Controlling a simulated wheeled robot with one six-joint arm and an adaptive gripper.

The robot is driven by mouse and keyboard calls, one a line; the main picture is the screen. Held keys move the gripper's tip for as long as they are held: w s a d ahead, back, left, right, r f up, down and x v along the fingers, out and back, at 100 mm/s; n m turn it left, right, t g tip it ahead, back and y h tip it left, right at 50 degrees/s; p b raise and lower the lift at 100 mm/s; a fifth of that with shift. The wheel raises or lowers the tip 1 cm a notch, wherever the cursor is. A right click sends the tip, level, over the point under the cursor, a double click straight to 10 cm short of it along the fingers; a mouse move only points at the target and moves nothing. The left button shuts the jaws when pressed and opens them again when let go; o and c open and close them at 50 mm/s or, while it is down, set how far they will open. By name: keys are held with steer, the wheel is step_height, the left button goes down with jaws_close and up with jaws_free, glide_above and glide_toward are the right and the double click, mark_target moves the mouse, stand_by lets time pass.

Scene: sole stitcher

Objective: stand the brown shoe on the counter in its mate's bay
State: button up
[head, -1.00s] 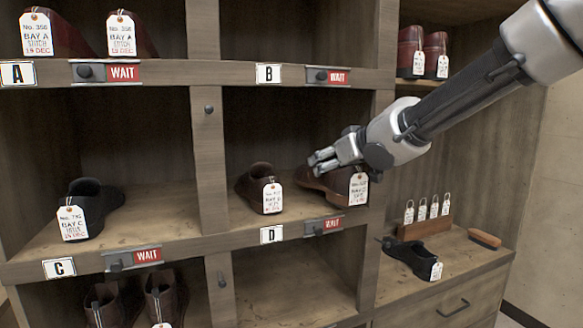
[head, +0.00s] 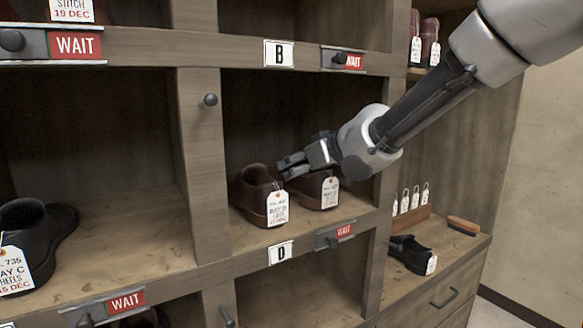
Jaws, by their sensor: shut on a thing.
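Two dark brown shoes are side by side in the bay over the D label (head: 279,251), each with a white tag on its heel end. The left shoe (head: 250,205) stands on the bay floor (head: 262,236). The right shoe (head: 311,200) is upright close beside it; its sole looks at or very near the floor, and I cannot tell if it bears weight. My gripper (head: 291,166) reaches in from the right and is shut on the right shoe's upper edge. Its fingertips are partly hidden against the shoe.
A black shoe (head: 408,254) and a brush (head: 463,225) are on the counter (head: 440,250) at right, with a tag rack (head: 411,222). Another black shoe (head: 38,240) is in the left bay. An upright divider (head: 205,150) and a WAIT slider (head: 344,232) border bay D.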

stand_by(0.3)
steer(key=o, duration=1.6)
steer(key=shift+f, duration=0.1)
steer(key=shift+d+r, duration=0.1)
steer(key=shift+r, duration=0.1)
steer(key=v, duration=1)
steer(key=shift+s+d+r, duration=0.15)
steer(key=shift+d, duration=0.05)
steer(key=shift+s+d+r, duration=0.25)
steer(key=shift+s+d, duration=0.15)
steer(key=shift+s, duration=0.1)
